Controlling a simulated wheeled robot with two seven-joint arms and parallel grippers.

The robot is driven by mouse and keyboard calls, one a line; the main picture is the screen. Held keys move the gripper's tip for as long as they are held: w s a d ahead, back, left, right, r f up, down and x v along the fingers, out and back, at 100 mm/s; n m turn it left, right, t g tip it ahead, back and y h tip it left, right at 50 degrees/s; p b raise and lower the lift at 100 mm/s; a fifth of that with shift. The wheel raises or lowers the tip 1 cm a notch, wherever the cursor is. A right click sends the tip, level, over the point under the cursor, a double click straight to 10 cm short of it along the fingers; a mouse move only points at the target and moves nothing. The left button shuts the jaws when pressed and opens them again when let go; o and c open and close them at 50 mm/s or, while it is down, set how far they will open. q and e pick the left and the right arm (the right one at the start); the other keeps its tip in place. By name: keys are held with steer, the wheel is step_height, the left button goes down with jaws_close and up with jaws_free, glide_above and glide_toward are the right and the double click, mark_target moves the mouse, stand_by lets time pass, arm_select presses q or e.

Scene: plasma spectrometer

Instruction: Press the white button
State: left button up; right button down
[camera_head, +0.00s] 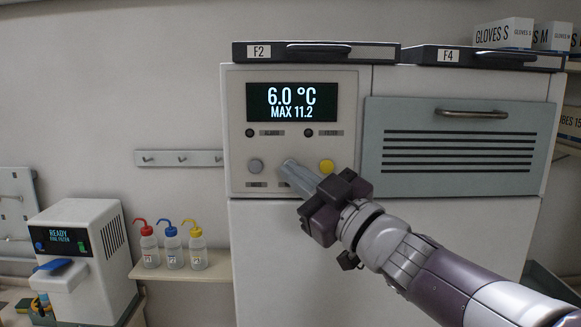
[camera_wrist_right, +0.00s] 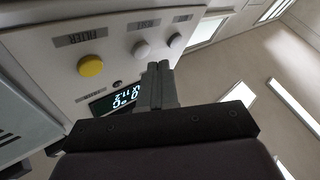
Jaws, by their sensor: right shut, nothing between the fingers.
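The white button (camera_wrist_right: 142,48) sits on the instrument's front panel between a yellow button and a grey button, and shows in the right wrist view. In the head view my right gripper's fingers cover its place. My right gripper (camera_head: 289,167) is shut and empty, with its fingertips in front of the panel between the grey and yellow buttons. In the right wrist view the fingertips (camera_wrist_right: 159,67) appear just below the white and grey buttons. I cannot tell whether they touch the panel. My left gripper is not in view.
The yellow button (camera_head: 327,167) and grey button (camera_head: 255,166) flank the fingers. The display (camera_head: 291,101) above reads 6.0 °C, MAX 11.2. A grey vented door (camera_head: 458,140) with a handle is at right. Several wash bottles (camera_head: 172,247) stand on a shelf at left.

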steer(key=shift+w, duration=0.1)
steer(key=shift+w, duration=0.35)
steer(key=shift+w, duration=0.35)
stand_by(0.7)
steer(key=shift+s, duration=0.8)
